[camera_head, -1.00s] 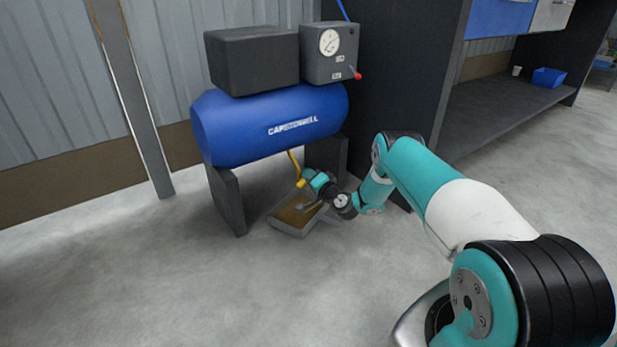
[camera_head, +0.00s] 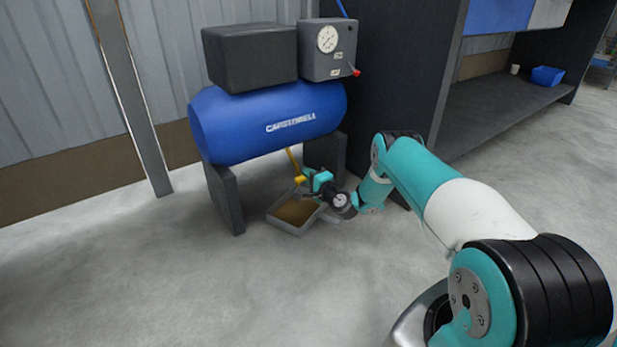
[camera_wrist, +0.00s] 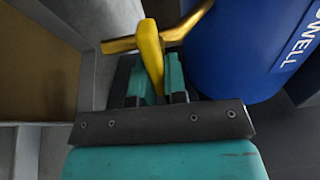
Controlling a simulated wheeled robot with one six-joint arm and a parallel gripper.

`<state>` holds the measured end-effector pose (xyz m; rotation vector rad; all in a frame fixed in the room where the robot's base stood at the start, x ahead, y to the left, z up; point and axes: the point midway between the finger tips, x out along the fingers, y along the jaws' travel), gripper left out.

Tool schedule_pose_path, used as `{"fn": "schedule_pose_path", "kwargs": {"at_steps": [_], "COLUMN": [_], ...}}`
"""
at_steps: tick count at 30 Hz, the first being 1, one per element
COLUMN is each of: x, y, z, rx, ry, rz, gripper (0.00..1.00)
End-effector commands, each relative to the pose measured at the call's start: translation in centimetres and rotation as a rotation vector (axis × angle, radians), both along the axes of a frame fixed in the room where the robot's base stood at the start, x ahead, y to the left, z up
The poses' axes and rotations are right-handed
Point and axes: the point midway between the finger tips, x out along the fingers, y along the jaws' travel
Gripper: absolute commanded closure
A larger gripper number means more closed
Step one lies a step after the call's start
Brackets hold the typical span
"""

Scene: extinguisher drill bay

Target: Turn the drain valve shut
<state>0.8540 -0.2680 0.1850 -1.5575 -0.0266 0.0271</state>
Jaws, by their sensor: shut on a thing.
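The drain valve has a yellow lever (camera_wrist: 149,48) on a brass pipe (camera_wrist: 118,46) below the blue tank. In the head view the valve (camera_head: 299,180) is a small yellow piece at the lower end of a thin yellow pipe. My gripper (camera_wrist: 157,78) is shut on the yellow lever, with a teal finger on either side of it. In the head view my gripper (camera_head: 308,184) is beside the valve, low over the tray. The fingertips are too small there to make out the grip.
A shallow tray (camera_head: 275,222) with brown contents stands on the floor under the valve. The blue tank (camera_head: 240,130) rests on dark supports (camera_head: 226,200) close to my gripper. A dark panel stands behind at right. The floor in front is clear.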

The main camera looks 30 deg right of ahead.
Motion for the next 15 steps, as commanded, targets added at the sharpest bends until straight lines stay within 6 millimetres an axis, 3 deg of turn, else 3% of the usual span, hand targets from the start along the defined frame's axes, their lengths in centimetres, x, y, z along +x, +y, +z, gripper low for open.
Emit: {"fn": "schedule_pose_path", "kwargs": {"at_steps": [9,10,12,13,15], "x": [-0.06,-0.06,-0.06,-0.05,-0.04], "y": [0.1,0.1,0.1,0.09,0.07], "z": [-0.13,-0.13,-0.12,-0.11,-0.09], "rx": [0.006,0.006,0.006,0.005,0.005], "ry": [0.002,0.002,0.002,0.002,0.001], "rz": [0.001,0.001,0.001,0.001,0.001], "gripper": [1.0,0.83,0.67,0.62,0.62]}}
